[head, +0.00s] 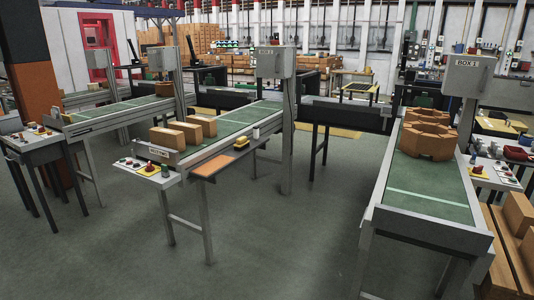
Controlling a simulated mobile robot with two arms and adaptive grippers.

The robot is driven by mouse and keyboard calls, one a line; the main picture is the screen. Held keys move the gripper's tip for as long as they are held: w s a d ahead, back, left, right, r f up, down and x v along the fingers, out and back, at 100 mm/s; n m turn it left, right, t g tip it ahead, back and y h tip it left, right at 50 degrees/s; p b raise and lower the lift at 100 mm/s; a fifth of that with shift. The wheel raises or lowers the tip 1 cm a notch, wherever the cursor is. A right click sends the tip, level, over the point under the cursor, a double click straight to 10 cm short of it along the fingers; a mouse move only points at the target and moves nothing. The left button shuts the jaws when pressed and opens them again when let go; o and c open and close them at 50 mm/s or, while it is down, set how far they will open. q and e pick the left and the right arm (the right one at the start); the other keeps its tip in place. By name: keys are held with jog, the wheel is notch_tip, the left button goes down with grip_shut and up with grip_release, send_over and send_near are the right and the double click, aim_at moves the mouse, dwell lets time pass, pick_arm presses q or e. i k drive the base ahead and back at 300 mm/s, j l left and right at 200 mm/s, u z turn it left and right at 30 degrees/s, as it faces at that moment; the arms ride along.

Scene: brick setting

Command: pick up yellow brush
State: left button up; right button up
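A small yellow object (242,142), which looks like the yellow brush, lies on the narrow side shelf (205,166) along the right side of the middle conveyor. It is too small in the picture to make out bristles or a handle. A small white item (256,132) stands just behind it on the same shelf. Neither of my grippers shows in the head view, so their state and place relative to the brush are hidden.
The middle conveyor (232,122) carries several brick blocks (168,138). A right conveyor (425,190) carries stacked brown blocks (428,140). Open grey floor (285,240) lies between the two conveyors. Brown blocks (519,213) are at the lower right. A side table (42,137) stands at left.

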aim_at(242, 142)
jog(key=i+u, duration=0.15)
jog(key=i, duration=1.85)
jog(key=i+l, duration=0.3)
jog(key=i, duration=0.3)
jog(key=i+l+u, duration=0.15)
jog(key=i+l, duration=0.15)
jog(key=i, duration=0.3)
jog(key=i+l, duration=0.4)
jog(key=i, duration=0.15)
